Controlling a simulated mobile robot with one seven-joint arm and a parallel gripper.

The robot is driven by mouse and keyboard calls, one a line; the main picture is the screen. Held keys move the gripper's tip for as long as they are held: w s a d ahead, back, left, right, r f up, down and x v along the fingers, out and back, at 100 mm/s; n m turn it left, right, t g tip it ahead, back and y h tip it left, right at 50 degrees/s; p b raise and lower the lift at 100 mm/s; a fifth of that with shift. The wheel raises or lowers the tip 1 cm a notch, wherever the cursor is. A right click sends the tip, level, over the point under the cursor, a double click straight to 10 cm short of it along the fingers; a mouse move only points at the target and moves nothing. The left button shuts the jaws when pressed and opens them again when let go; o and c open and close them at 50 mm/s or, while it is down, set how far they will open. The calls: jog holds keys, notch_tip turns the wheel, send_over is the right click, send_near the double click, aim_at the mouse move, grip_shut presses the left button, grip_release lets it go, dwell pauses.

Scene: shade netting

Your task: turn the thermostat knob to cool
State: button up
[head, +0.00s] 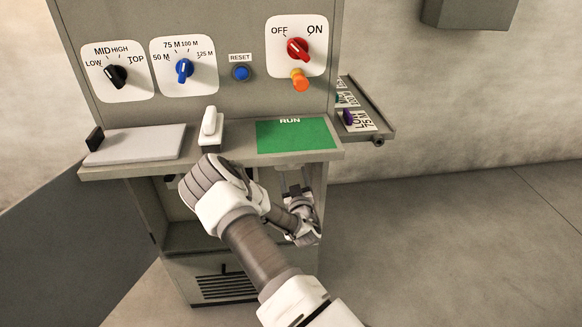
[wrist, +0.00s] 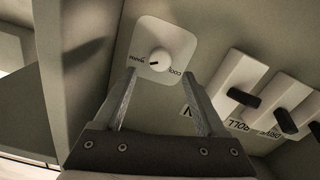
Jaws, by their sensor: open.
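The thermostat knob (wrist: 160,60) is a round white knob with a short dark mark, on a white plate (wrist: 172,38) in the wrist view. The plate reads WARM on the left and COOL at the lower right, and the dark mark points left, toward WARM. My gripper (wrist: 160,79) is open, its two fingers apart and pointing toward the plate, with nothing between them. The knob shows just beyond the fingertips, apart from them. In the head view my gripper (head: 292,188) is under the shelf at the cabinet's right side; the thermostat is hidden there.
Several white plates with black handles (wrist: 243,97) stand right of the thermostat in the wrist view. A cabinet wall (wrist: 75,45) rises at left. The shelf (head: 225,146) overhangs my gripper. An open door (head: 80,240) is at left. Floor at right (head: 450,240) is clear.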

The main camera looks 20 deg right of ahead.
jog(key=x, duration=0.6)
jog(key=shift+b, duration=0.35)
jog(key=shift+f, duration=0.1)
grip_shut()
